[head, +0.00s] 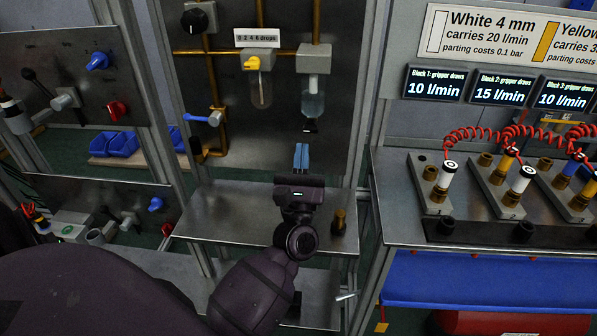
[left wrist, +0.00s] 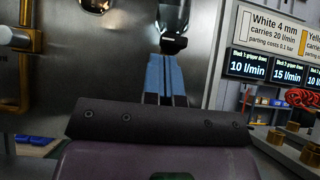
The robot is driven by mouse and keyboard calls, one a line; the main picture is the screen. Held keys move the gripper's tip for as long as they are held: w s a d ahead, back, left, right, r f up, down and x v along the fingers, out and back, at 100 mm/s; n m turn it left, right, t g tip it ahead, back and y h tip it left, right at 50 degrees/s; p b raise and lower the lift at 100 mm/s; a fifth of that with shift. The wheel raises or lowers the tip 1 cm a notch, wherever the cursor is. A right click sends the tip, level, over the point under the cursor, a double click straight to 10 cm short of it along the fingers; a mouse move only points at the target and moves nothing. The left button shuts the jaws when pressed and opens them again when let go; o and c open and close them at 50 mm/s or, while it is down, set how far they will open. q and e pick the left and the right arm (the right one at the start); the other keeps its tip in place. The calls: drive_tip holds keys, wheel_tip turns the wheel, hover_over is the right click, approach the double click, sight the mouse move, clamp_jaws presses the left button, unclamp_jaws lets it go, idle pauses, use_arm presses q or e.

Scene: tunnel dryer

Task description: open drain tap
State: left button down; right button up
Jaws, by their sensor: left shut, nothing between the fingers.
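A clear bowl (head: 313,103) hangs under a metal block (head: 313,59) on the grey panel. A small dark tap (head: 311,126) is at the bowl's lower end, and I take it as the drain tap. In the left wrist view the tap (left wrist: 173,45) shows just beyond the fingertips. My left gripper (head: 301,149) has blue fingers close together with nothing between them. It points up at the panel, just below the tap in the picture. The fingers also show in the left wrist view (left wrist: 164,62). I cannot tell whether they touch the tap. My right gripper is not in view.
A second bowl (head: 261,90) with a yellow knob (head: 252,62) hangs to the left. A blue-handled valve (head: 204,118) is further left. A metal shelf (head: 230,205) lies below, with a brass fitting (head: 339,222). A bench (head: 400,225) with hose blocks stands right.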

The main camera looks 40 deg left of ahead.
use_arm(q)
drive_tip(key=shift+x, duration=0.8)
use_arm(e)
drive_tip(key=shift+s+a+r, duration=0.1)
use_arm(q)
drive_tip(key=shift+w+m+t+h, duration=0.1)
drive_tip(key=shift+m+t+h, duration=0.2)
drive_tip(key=shift+h, duration=0.2)
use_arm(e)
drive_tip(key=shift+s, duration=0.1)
use_arm(q)
drive_tip(key=shift+a+m+t+h, duration=0.1)
drive_tip(key=shift+m+t+h, duration=0.2)
drive_tip(key=shift+m+h, duration=0.45)
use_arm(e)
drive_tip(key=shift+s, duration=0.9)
